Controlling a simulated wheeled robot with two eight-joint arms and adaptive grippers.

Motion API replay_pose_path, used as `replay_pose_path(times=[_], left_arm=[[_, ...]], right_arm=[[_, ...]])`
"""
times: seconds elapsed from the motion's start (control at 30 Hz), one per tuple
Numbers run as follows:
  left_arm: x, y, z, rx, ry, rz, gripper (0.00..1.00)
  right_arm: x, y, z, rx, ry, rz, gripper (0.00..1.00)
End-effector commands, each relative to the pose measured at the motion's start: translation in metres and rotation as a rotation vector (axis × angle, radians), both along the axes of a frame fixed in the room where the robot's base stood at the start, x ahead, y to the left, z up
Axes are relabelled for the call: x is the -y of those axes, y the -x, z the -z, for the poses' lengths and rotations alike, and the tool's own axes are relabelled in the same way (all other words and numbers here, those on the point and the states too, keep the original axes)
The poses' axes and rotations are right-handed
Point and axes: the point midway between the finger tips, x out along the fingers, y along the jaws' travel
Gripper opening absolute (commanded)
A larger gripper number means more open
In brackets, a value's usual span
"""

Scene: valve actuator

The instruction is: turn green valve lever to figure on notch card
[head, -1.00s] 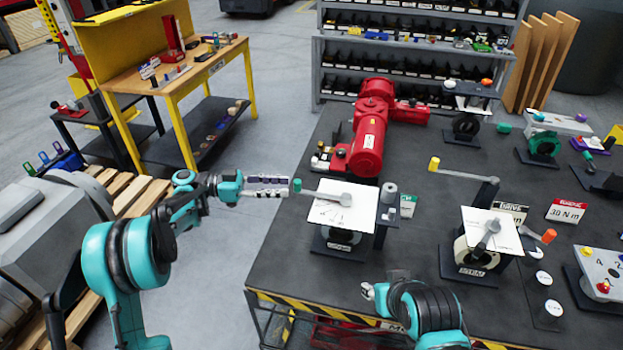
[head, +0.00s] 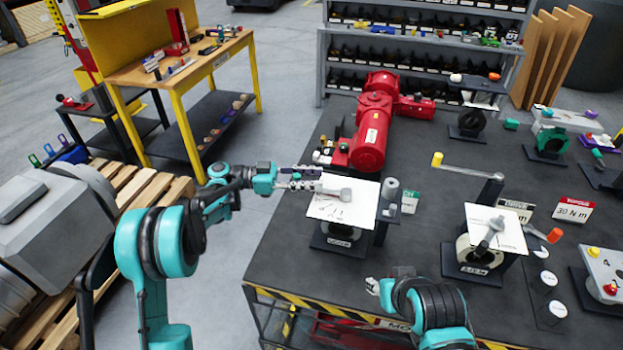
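The valve with the grey lever (head: 335,192) stands at the table's left edge, with a white marked plate (head: 325,212) under the lever. The lever points left. Its green knob is hidden behind my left gripper (head: 303,180). The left gripper's fingers are at the lever's outer end; whether they close on it I cannot tell. A small green-and-white card (head: 410,201) stands right of this valve; its writing is too small to read. My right gripper (head: 372,287) is low over the table's front edge, away from the valve; its opening is unclear.
A second plated valve (head: 495,232) with an orange-knobbed lever stands to the right, near a yellow-knobbed crank (head: 437,160). A red actuator (head: 371,135) lies behind. White-and-red (head: 571,209) and black-and-white (head: 516,210) cards stand right. Dark tabletop (head: 420,240) is clear between the valves.

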Motion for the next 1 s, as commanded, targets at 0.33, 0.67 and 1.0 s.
replay_pose_path(times=[0.33, 0.67, 1.0], left_arm=[[0.0, 0.0, 0.0, 0.0, 0.0, -0.001, 0.0], [0.0, 0.0, 0.0, 0.0, 0.0, -0.002, 0.0], [-0.004, 0.01, 0.0, 0.0, 0.0, -0.103, 0.0]], right_arm=[[0.0, 0.0, 0.0, 0.0, 0.0, 0.0, 0.4], [0.0, 0.0, 0.0, 0.0, 0.0, 0.0, 0.4], [0.0, 0.0, 0.005, 0.0, 0.0, 0.0, 0.4]])
